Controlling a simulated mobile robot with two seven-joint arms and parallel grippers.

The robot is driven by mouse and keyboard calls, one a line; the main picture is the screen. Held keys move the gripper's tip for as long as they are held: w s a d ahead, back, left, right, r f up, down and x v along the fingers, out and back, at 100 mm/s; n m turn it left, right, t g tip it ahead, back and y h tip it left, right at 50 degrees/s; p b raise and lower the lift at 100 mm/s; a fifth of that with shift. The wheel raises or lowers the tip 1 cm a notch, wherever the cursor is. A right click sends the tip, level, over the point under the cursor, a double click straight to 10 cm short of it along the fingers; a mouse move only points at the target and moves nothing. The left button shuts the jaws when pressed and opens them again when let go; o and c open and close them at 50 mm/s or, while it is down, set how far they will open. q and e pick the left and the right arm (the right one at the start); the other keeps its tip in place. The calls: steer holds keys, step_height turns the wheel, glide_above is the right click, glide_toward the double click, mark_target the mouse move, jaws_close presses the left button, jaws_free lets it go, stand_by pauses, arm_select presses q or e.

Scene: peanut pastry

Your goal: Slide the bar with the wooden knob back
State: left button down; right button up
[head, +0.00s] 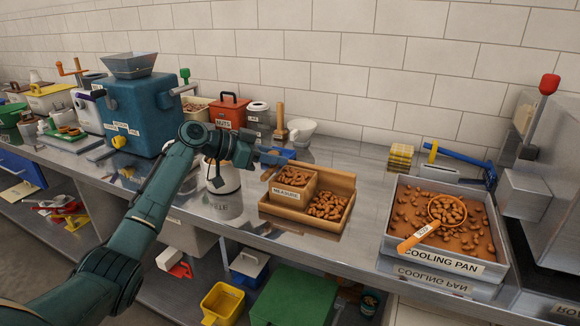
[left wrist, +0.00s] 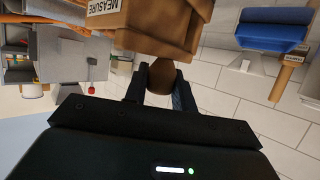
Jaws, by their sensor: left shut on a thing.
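A brown rounded wooden knob (left wrist: 161,76) sits between the two dark fingers of my left gripper (left wrist: 162,90) in the left wrist view. The gripper is shut on it. In the head view my left gripper (head: 262,158) reaches in from the left, beside the wooden tray (head: 338,218). The knob and its bar cannot be made out in the head view, and the bar is not clear in the wrist view either. My right gripper is not in view.
A wooden box labelled MEASURE (head: 293,198) holds nuts in the tray. The cooling pan (head: 495,270), with nuts and an orange scoop (head: 428,232), stands at the right. A white jar (head: 222,178) is under my arm. A blue-green machine (head: 136,110) stands at the left.

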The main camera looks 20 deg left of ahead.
arm_select(q)
steer(key=shift+a, duration=0.2)
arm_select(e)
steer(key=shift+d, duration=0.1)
arm_select(q)
steer(key=c, duration=1.1)
jaws_free()
steer(key=shift+c, duration=0.2)
steer(key=shift+s+a, duration=0.1)
steer(key=shift+s+a+r, duration=0.15)
steer(key=shift+s+a, duration=0.05)
steer(key=shift+a, duration=0.05)
steer(key=v, duration=1.2)
steer(key=shift+b, duration=0.4)
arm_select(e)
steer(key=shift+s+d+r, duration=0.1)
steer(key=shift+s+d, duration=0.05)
arm_select(q)
steer(key=shift+s+r, duration=0.1)
steer(key=shift+s, duration=0.05)
